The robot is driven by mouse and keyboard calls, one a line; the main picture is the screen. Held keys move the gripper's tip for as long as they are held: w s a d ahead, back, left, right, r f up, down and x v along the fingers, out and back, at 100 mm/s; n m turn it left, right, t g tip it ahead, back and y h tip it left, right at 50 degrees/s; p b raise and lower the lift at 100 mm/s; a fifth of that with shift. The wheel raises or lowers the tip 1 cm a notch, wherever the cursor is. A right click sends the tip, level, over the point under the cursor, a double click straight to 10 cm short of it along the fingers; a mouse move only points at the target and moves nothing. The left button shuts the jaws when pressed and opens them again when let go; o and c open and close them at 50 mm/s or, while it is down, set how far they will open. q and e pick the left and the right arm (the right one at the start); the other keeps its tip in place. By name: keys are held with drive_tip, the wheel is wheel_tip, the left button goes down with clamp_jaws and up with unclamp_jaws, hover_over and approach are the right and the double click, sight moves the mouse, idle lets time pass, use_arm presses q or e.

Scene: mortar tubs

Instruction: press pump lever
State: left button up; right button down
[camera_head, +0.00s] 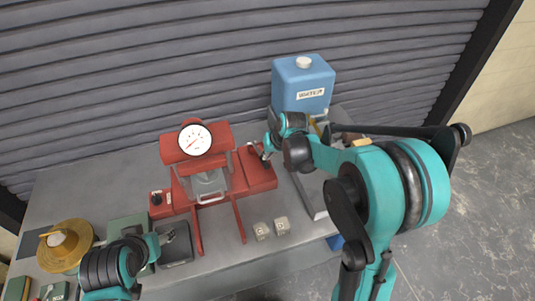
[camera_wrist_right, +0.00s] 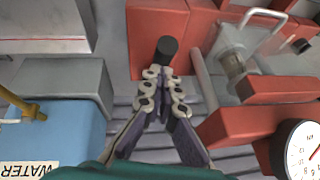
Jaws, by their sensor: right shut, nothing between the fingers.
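The red press (camera_head: 197,150) with a round white dial gauge (camera_head: 194,140) stands on the grey bench. Its red pump block (camera_head: 262,178) is at its right side and also shows in the right wrist view (camera_wrist_right: 157,22). The pump lever (camera_wrist_right: 166,48) shows there as a short dark round end. My right gripper (camera_head: 264,155) is over the pump block, and in its wrist view its closed fingertips (camera_wrist_right: 165,75) are right by the lever end; I cannot tell if they touch. My left gripper (camera_head: 169,237) is low at the left, away from the press; its fingers are too small to read.
A blue water container (camera_head: 303,85) stands behind my right arm. A brass bowl (camera_head: 76,256) is at the far left. A ribbed grey shutter (camera_head: 130,70) closes off the back of the bench.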

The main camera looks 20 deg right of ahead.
drive_tip(key=s+f+t+b, duration=0.3)
drive_tip(key=f+t+b, duration=0.1)
drive_tip(key=f+b, duration=0.5)
drive_tip(key=shift+s+f+b, duration=0.3)
drive_tip(key=shift+f+b, duration=0.1)
drive_tip(key=shift+b, duration=0.85)
drive_tip(key=w+r+p+v, duration=0.1)
drive_tip(key=p+v, duration=0.5)
drive_tip(key=v, duration=0.7)
drive_tip(key=shift+w+d+r+t+p, duration=0.25)
drive_tip(key=shift+d+t+p, duration=0.05)
drive_tip(key=shift+d+p, duration=0.1)
